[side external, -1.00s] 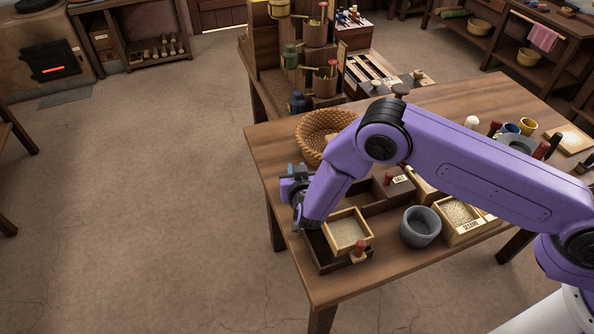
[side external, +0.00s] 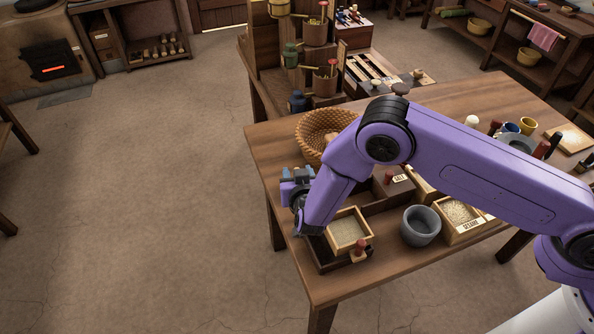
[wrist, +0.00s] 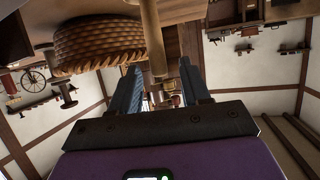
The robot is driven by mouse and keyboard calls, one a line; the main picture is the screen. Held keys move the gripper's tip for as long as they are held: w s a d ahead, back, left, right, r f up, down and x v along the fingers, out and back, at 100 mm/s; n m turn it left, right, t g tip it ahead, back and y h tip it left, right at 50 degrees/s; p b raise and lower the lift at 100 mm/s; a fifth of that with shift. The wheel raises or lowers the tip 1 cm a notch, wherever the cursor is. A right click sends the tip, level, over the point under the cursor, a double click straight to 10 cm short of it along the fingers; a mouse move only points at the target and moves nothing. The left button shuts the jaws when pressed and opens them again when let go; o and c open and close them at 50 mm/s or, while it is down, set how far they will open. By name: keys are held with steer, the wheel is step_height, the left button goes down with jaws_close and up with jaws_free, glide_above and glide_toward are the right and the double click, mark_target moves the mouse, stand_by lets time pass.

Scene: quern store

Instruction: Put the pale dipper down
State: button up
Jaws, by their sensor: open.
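My gripper (side external: 297,174) is over the table's left edge, near the woven basket (side external: 325,133), with its jaws open. In the wrist view my gripper (wrist: 160,82) has its two blue-grey fingers apart. A pale wooden rod, probably the pale dipper's handle (wrist: 153,40), runs down from the top of the wrist view and ends in the gap between the fingers. I cannot tell whether it touches either finger. The rest of it is cut off by the picture's top edge. I cannot make out the dipper in the side view.
The basket also shows close by in the wrist view (wrist: 98,45). Below my gripper is a dark divided tray (side external: 328,262) with a box of pale grain (side external: 348,230) and a red-knobbed piece (side external: 360,250). A grey bowl (side external: 421,226) stands to the right.

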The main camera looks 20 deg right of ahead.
steer(key=v, duration=1)
steer(key=shift+f, duration=0.1)
steer(key=shift+w+a+r, duration=0.2)
steer(key=a+r+n+g+y, duration=0.2)
steer(key=a+r+y, duration=0.1)
steer(key=y, duration=0.1)
steer(key=s+d+r+n+g+y, duration=0.45)
steer(key=s+r+n+g, duration=0.2)
steer(key=s+r, duration=0.25)
steer(key=s+d+r+n+g+h, duration=0.2)
steer(key=s+d, duration=0.7)
steer(key=d, duration=0.5)
steer(key=s+d+r+n+g+h, duration=0.2)
steer(key=s+d, duration=0.7)
steer(key=d, duration=0.6)
step_height(320, 180, up, 2)
steer(key=n+h, duration=0.1)
steer(key=n, duration=0.1)
steer(key=shift+s+r+n, duration=0.15)
steer(key=shift+s+n, duration=0.15)
steer(key=shift+n, duration=0.05)
